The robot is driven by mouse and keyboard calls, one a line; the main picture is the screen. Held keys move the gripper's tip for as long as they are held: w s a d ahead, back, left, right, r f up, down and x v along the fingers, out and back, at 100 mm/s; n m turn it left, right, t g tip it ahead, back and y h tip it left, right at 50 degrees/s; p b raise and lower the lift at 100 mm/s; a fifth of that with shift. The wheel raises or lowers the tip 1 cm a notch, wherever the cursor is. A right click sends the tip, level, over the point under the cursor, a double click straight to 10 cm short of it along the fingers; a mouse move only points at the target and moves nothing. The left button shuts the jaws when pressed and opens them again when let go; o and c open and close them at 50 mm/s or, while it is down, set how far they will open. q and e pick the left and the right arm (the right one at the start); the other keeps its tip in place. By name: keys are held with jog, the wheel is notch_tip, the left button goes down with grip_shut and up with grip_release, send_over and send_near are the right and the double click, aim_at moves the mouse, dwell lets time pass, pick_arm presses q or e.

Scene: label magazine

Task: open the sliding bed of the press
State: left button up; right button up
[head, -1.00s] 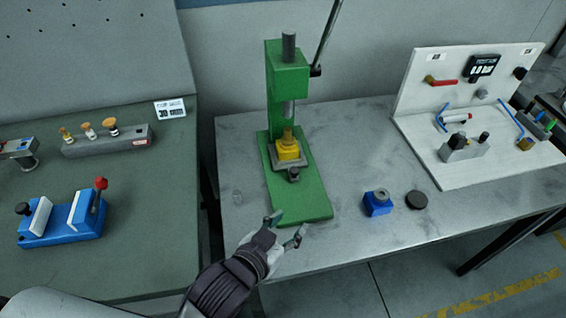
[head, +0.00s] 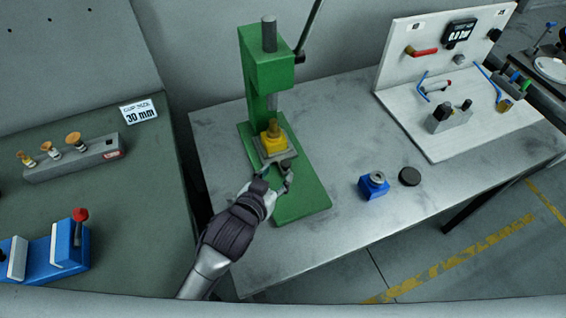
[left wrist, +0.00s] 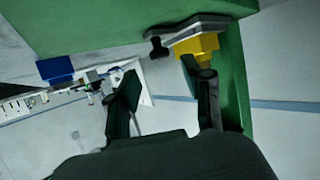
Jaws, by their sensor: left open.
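The green press (head: 270,72) stands on the grey table, with its lever rising at the back right. Its sliding bed (head: 281,160) is a grey plate carrying a yellow block (head: 273,139) under the ram. A small dark knob is at the bed's front, partly hidden by my gripper in the head view; it shows in the left wrist view beside the bed (left wrist: 200,28). My left gripper (head: 274,181) is open, at the front of the bed over the green base. Whether a finger touches the knob, I cannot tell. My right gripper is not in view.
A blue block (head: 373,186) and a black disc (head: 410,176) lie right of the press. A white panel fixture (head: 440,120) stands at the right. A green bench (head: 140,190) with a cup rack (head: 80,157) and a blue vise (head: 62,250) is at the left.

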aim_at(284, 165)
pick_arm(q)
jog(key=x, duration=0.4)
jog(key=shift+w, duration=0.1)
jog(key=shift+w+d+f, duration=0.2)
jog(key=shift+w+f, duration=0.05)
jog(key=shift+w, duration=0.2)
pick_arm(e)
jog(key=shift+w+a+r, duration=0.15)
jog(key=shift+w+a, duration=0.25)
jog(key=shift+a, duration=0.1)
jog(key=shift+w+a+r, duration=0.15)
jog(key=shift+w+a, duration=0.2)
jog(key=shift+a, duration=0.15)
pick_arm(q)
grip_shut()
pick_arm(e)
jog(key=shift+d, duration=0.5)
